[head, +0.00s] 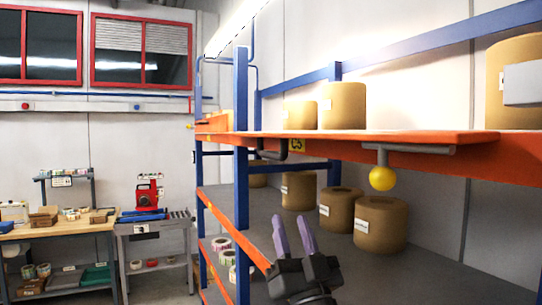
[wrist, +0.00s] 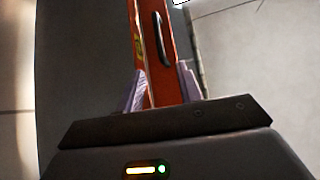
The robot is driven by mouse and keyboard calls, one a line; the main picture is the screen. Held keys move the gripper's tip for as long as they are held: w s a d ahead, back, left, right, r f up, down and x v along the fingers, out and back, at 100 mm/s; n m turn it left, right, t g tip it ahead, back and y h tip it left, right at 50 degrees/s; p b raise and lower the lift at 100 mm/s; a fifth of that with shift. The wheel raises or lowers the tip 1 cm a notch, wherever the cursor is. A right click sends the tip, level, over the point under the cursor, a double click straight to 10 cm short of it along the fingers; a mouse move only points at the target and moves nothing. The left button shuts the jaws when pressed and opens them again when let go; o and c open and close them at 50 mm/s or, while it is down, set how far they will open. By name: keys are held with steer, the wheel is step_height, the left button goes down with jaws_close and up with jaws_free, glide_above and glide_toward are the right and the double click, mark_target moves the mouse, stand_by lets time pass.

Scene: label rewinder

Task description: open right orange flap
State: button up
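A long orange flap or beam (head: 350,147) runs along the front of the upper shelf in the head view. It carries a dark handle (head: 275,152) and a yellow C5 label (head: 297,146). A grey bracket with a yellow ball (head: 382,178) hangs at its right part. My gripper (head: 292,228) is below the orange front, its two lavender fingers pointing up, apart and empty. In the wrist view the orange front (wrist: 178,75) with its dark handle (wrist: 162,38) shows beyond and between the open fingers (wrist: 161,88). Whether they touch it I cannot tell.
Blue posts (head: 241,150) frame the rack. Brown rolls (head: 380,222) stand on the grey lower shelf (head: 430,272) and on the upper one. Another orange piece (head: 214,123) shows at the far left end. A workbench (head: 62,232) and a red machine (head: 147,194) stand at left.

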mark_target(273, 156)
steer(key=p+x, duration=0.9)
steer(key=x, duration=0.7)
steer(key=shift+s+d, duration=0.1)
steer(key=shift+d, duration=0.05)
steer(key=shift+w+r+p, duration=0.4)
steer(key=shift+w+r, duration=0.05)
steer(key=shift+w, duration=0.15)
steer(key=shift+c, duration=0.5)
jaws_close()
